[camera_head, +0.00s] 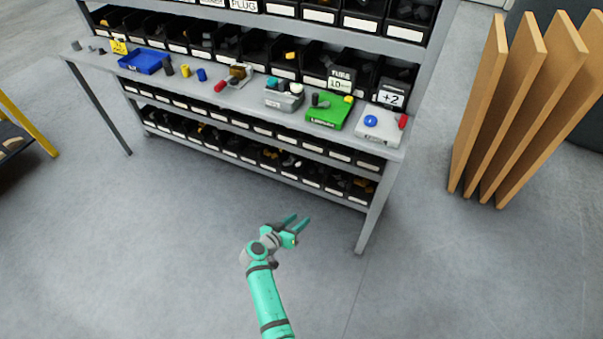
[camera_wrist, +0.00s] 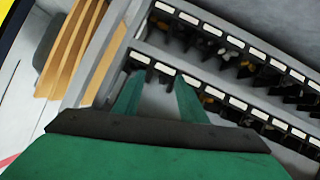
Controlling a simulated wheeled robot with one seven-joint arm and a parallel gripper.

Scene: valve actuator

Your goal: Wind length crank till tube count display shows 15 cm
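The green device (camera_head: 328,112) on the workbench shelf has lettering on its front that looks like "LENGTH". A small dark grey knob or crank (camera_head: 318,101) sits on its top left. My gripper (camera_head: 298,224) is open and empty, over the floor in front of the bench and well short of the device. In the wrist view my gripper's two green fingers (camera_wrist: 160,98) are spread apart with nothing between them. The crank is not in the wrist view.
A white unit with a blue button (camera_head: 370,121) and a "+2" sign (camera_head: 390,98) stands right of the green device. A grey unit (camera_head: 284,96) stands left. A blue tray (camera_head: 144,61) lies farther left. Tan panels (camera_head: 515,110) stand at right. The floor before the bench is clear.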

